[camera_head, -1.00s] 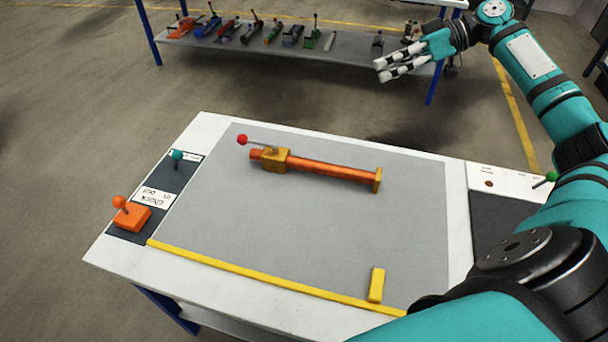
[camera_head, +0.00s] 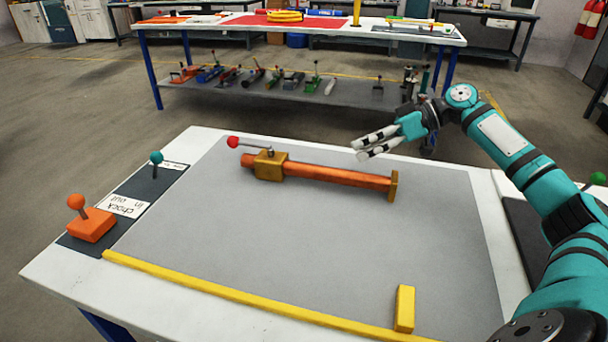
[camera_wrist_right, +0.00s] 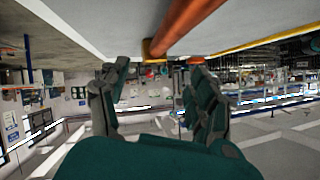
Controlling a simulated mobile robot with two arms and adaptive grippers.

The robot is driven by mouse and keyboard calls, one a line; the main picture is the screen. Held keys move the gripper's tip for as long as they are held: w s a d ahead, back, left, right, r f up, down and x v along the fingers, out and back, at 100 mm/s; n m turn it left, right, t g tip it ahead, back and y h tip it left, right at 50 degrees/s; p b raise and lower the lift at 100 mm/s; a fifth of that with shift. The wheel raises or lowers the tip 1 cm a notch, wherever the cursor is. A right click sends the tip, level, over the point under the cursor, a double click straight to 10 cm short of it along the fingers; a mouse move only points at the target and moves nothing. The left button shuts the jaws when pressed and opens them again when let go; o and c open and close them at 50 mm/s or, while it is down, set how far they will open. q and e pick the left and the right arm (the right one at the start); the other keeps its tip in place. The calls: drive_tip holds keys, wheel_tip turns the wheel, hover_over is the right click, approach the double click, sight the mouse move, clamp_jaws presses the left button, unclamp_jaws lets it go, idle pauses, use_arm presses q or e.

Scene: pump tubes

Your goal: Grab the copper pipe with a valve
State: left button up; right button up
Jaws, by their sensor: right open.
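The copper pipe (camera_head: 330,173) lies on the grey mat of the near table, running from upper left to lower right. It has a brass valve block (camera_head: 270,165) with a red-knobbed lever (camera_head: 233,142) at its left end and a brass flange (camera_head: 393,186) at its right end. My right gripper (camera_head: 361,150) is open and empty, above and behind the right half of the pipe in the head view. In the right wrist view the pipe (camera_wrist_right: 185,25) shows at the top, outside the open fingers (camera_wrist_right: 155,80). My left gripper is out of view.
The near table (camera_head: 70,265) has an orange joystick box (camera_head: 90,225) and a teal-knobbed lever (camera_head: 156,158) at its left. A yellow strip (camera_head: 230,293) and yellow block (camera_head: 404,308) are at its front. A second table (camera_head: 455,38) with tools stands behind.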

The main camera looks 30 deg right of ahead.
sight(312, 165)
drive_tip(key=x, duration=1.3)
clamp_jaws()
drive_tip(key=shift+r, duration=0.25)
